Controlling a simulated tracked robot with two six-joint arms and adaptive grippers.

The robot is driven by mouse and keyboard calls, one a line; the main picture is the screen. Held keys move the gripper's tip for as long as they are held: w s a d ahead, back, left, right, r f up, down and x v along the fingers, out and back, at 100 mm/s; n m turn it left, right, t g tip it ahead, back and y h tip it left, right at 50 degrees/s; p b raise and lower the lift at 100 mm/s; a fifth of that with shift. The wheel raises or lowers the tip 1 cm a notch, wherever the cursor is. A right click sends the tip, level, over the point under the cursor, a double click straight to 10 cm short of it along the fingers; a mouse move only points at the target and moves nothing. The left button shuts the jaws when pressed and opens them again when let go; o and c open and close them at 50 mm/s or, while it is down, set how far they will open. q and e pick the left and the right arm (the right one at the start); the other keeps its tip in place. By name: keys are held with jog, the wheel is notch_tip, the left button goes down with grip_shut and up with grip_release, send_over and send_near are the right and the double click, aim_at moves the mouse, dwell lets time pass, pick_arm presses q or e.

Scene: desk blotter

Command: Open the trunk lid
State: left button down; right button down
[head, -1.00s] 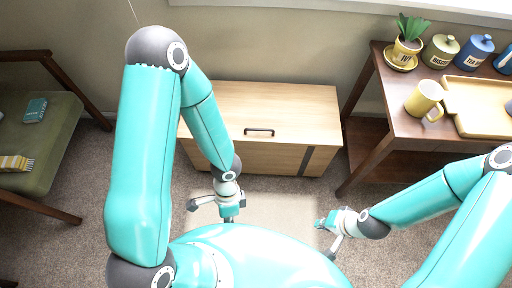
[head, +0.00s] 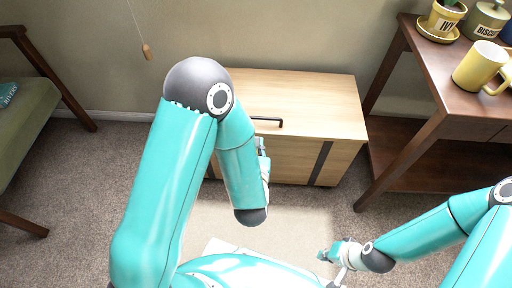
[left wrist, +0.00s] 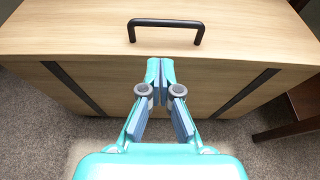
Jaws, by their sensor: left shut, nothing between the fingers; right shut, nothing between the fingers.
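The trunk (head: 320,105) is a light wooden box with dark vertical straps, standing against the wall with its lid down. A black bar handle (head: 268,122) sits on the lid near its front edge, partly hidden by my left arm in the head view. The trunk (left wrist: 120,85) and its handle (left wrist: 166,24) fill the left wrist view. My left gripper (left wrist: 160,64) is shut and empty in front of the trunk, apart from the handle, which appears above its fingertips. In the head view it is mostly hidden behind my arm. My right gripper (head: 328,256) is shut and empty above the floor.
A dark wooden side table (head: 436,80) stands right of the trunk, holding a yellow mug (head: 478,66), a potted plant and a canister. A green-cushioned chair (head: 28,125) is at the left. A pull cord (head: 147,50) hangs by the wall. Carpet is clear before the trunk.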

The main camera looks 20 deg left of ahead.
aim_at(260, 128)
pick_arm(q)
jog(key=b+x, duration=0.2)
jog(key=x, duration=0.6)
jog(key=shift+w+a+f, duration=0.1)
jog(key=shift+w+a, duration=0.1)
jog(key=shift+w, duration=0.15)
